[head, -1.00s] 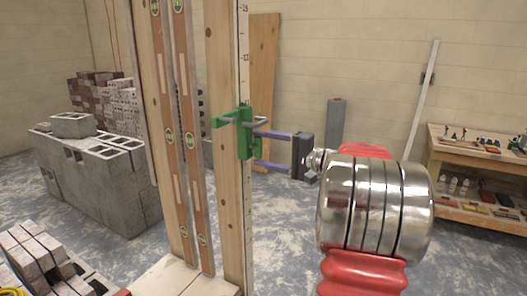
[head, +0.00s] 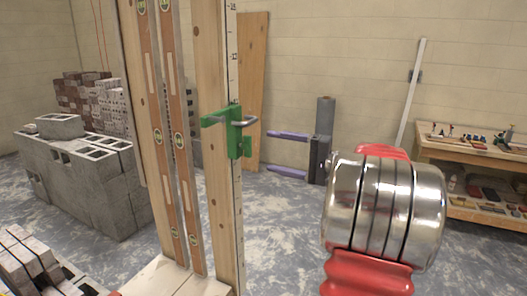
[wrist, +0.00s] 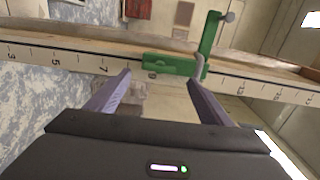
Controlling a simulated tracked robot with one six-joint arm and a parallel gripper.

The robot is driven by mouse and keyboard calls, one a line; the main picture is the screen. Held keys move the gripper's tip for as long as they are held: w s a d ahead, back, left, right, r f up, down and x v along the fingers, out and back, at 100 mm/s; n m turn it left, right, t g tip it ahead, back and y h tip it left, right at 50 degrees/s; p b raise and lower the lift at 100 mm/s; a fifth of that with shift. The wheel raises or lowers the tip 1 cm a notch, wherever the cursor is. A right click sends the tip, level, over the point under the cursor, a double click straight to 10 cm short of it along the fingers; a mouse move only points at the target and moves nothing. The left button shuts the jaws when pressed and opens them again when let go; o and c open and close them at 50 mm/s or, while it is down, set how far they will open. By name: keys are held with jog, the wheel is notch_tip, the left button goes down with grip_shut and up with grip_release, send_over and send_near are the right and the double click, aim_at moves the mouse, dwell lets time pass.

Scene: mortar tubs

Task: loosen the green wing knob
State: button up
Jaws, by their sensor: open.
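A green slider clamp (head: 238,146) sits on the scale edge of an upright wooden post (head: 211,150). A green arm with a grey end sticks out from it to the left, and a grey curved handle is at its front. In the wrist view the green clamp (wrist: 170,65) lies across the scale beyond my fingers. I cannot make out a separate green wing knob. My gripper (head: 269,151), with two purple fingers, is open and empty to the right of the clamp, with a gap between. In the wrist view the fingertips (wrist: 159,77) stand apart, short of the clamp.
Two spirit levels (head: 175,140) stand left of the post. Grey concrete blocks (head: 95,180) are stacked at left. A plank (head: 252,90) leans on the back wall. A grey roll (head: 325,118) stands behind my gripper. A wooden shelf (head: 470,155) with tools is at right.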

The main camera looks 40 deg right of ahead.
jog(key=v, duration=0.6)
jog(key=shift+s, duration=0.1)
dwell(0.5)
notch_tip(320, 180, down, 10)
jog(key=s+m+g+h, duration=0.1)
jog(key=m+g+h, duration=0.1)
jog(key=m+g, duration=0.1)
jog(key=s+a+f+n+g, duration=0.2)
jog(key=a+f+g, duration=0.6)
jog(key=a, duration=0.6)
jog(key=s+a+n+h, duration=0.2)
jog(key=a+n, duration=0.5)
jog(key=a, duration=0.7)
jog(key=s+a+n+h, duration=0.2)
jog(key=s+a+n, duration=0.3)
jog(key=a, duration=1)
jog(key=n, duration=0.2)
jog(key=shift+r+n, duration=0.35)
jog(key=shift+n, duration=0.05)
